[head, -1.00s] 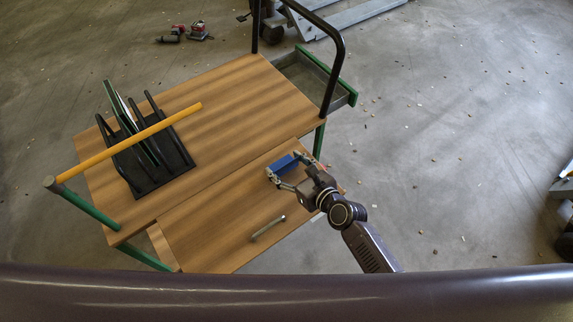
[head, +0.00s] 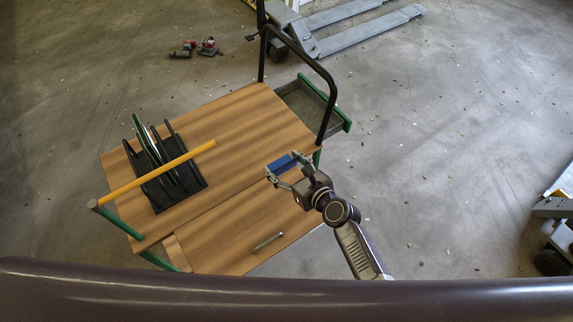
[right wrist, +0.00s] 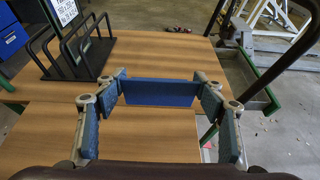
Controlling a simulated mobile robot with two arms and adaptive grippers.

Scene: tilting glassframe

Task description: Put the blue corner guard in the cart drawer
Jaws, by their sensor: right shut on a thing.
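The blue corner guard (head: 283,163) is held between the fingertips of my right gripper (head: 284,167). In the right wrist view the guard (right wrist: 160,93) spans from one finger to the other, above the wooden cart. The gripper is at the right part of the cart in the head view, near the seam between top and front panel. A grey, open, green-rimmed drawer-like tray (head: 312,102) sticks out at the cart's back right; it also shows in the right wrist view (right wrist: 254,92). I cannot tell for certain that it is the drawer. My left gripper is not in view.
A black rack (head: 185,196) holding thin panels stands on the wooden cart top (head: 235,130). A yellow bar (head: 150,175) runs past it. The front wooden panel (head: 215,248) has a metal handle (head: 267,241). A black push handle (head: 325,85) rises beside the tray. Pallet jacks stand beyond.

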